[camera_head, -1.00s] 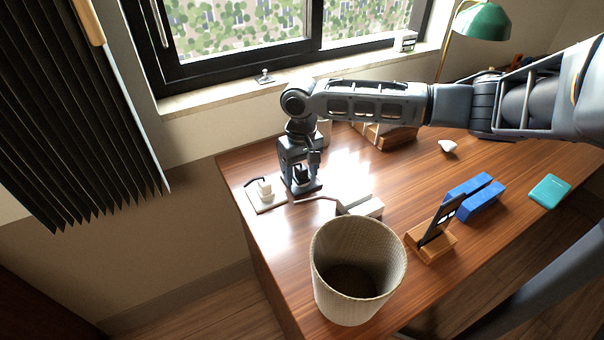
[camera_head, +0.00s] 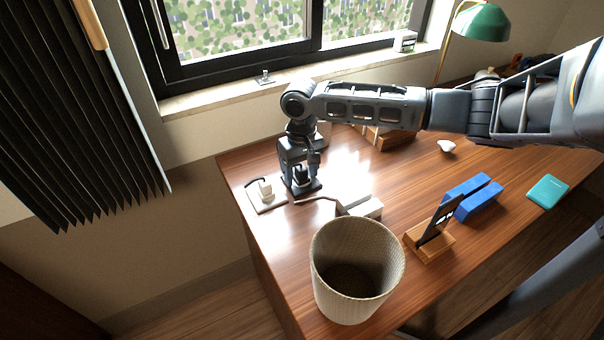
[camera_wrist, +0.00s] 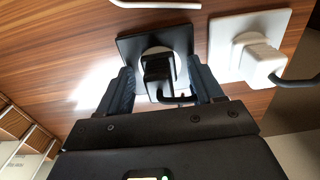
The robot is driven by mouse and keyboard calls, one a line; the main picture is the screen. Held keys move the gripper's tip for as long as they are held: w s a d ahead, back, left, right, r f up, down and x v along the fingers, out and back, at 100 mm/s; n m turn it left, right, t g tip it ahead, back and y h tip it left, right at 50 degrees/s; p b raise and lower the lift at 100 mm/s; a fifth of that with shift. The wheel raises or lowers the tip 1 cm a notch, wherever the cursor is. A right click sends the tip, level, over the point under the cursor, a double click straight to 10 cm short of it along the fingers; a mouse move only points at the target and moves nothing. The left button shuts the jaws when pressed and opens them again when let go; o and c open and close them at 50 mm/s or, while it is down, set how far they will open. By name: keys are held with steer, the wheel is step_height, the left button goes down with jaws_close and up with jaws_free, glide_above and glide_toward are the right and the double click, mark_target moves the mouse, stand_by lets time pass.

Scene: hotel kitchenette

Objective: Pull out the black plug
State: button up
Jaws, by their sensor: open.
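The black plug (camera_wrist: 158,72) sits in a socket on a black square plate (camera_wrist: 182,38) that lies on the desk. In the wrist view a dark cord curves from the plug. My gripper (camera_wrist: 160,82) is open, with one finger on each side of the black plug; I cannot tell whether either finger touches it. In the head view my gripper (camera_head: 300,180) points down at the plate near the desk's left end and partly hides the plug.
A white plug (camera_head: 264,188) on a white plate (camera_head: 268,204) is close beside the black one. The window sill is behind.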

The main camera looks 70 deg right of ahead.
mark_target(301, 167)
steer(key=shift+c, duration=0.4)
jaws_close()
stand_by(0.4)
steer(key=shift+r, duration=0.1)
steer(key=shift+r+p, duration=2.95)
steer(key=shift+p, duration=0.1)
